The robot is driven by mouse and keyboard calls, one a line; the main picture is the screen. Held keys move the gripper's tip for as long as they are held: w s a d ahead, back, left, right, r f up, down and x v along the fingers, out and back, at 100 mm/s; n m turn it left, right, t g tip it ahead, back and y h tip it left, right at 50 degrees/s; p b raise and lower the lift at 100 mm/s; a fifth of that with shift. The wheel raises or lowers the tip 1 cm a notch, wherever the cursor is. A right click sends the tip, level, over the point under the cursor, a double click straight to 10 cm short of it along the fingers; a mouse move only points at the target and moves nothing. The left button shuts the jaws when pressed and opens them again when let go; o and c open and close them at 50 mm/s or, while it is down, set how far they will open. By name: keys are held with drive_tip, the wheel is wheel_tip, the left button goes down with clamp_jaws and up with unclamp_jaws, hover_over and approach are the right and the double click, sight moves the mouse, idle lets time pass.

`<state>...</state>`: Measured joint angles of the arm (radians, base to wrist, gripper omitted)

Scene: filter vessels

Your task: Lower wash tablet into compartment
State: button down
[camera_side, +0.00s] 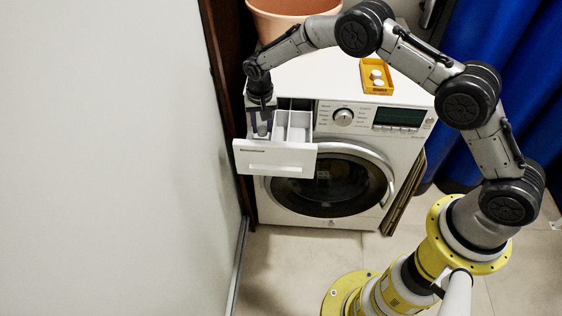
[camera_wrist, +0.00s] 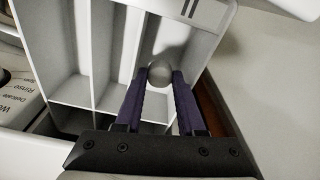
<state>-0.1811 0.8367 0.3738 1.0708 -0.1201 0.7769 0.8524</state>
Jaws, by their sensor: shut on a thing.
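The wash tablet (camera_wrist: 160,73) is a small, pale grey round piece, held between the two dark fingertips of my gripper (camera_wrist: 159,78). In the side view my gripper (camera_side: 262,124) points down at the left part of the open detergent drawer (camera_side: 275,157), and the tablet (camera_side: 262,130) shows at its tips. In the wrist view the white drawer (camera_wrist: 73,82) has several compartments split by thin walls. The tablet is over or inside the compartment at the right; its exact height above the floor is unclear. The fingers hide part of that compartment.
The washing machine (camera_side: 345,190) stands beside a white wall (camera_side: 120,150) on the left. On its top are a yellow box (camera_side: 376,90) with white tablets and a terracotta-coloured tub (camera_side: 290,18). A blue curtain (camera_side: 500,60) hangs at the right.

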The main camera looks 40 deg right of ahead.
drive_tip(key=shift+f, duration=0.5)
idle(0.4)
